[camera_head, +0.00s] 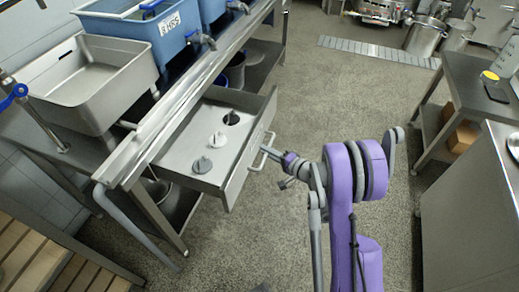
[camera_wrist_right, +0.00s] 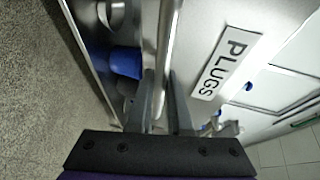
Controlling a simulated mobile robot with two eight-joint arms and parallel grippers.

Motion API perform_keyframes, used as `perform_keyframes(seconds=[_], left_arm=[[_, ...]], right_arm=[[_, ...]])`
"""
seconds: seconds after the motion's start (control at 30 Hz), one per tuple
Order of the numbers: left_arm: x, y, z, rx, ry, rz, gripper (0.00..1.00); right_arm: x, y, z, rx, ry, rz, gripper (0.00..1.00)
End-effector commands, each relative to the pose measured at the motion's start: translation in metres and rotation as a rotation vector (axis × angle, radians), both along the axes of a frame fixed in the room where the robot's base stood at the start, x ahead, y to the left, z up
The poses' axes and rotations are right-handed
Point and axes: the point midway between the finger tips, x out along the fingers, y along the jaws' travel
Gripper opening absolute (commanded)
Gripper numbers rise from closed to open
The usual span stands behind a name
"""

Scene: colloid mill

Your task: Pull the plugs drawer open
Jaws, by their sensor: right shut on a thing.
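The plugs drawer (camera_head: 179,143) is a steel drawer under the bench at left, and it stands pulled out. Three plugs lie in it: a grey one (camera_head: 202,165), a white one (camera_head: 217,139) and a dark one (camera_head: 231,118). Its front bears a PLUGS label (camera_wrist_right: 226,66) in the right wrist view. My right gripper (camera_head: 270,155) is at the drawer's bar handle (camera_head: 262,150), shut on it. In the right wrist view its fingers (camera_wrist_right: 165,95) lie either side of the handle bar (camera_wrist_right: 168,40). My left gripper is not in view.
A steel basin (camera_head: 85,80) and a blue tub (camera_head: 125,30) marked 8 HRS stand on the bench at left. A steel cabinet (camera_head: 470,220) is at right, with a table (camera_head: 470,85) behind it. The floor (camera_head: 300,90) beyond the drawer is clear.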

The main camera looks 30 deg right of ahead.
Motion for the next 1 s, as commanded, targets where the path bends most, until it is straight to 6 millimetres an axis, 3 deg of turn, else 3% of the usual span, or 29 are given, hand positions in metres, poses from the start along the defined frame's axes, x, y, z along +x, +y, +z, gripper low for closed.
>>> perform_keyframes(seconds=[0.37, 0.4, 0.57, 0.87, 1.0], left_arm=[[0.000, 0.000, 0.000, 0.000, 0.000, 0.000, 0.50], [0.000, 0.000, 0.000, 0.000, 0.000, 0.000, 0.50], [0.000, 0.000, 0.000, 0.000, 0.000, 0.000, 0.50], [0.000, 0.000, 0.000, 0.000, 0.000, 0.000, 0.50], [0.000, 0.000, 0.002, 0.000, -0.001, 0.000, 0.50]], right_arm=[[-0.001, -0.001, 0.000, 0.000, 0.000, 0.000, 0.00], [-0.001, -0.001, 0.000, 0.000, 0.000, 0.000, 0.19], [-0.001, -0.001, 0.000, 0.000, 0.000, 0.000, 0.47], [-0.002, -0.002, 0.000, 0.000, 0.000, -0.001, 0.47], [-0.014, -0.006, 0.003, 0.000, 0.000, -0.003, 0.47]])
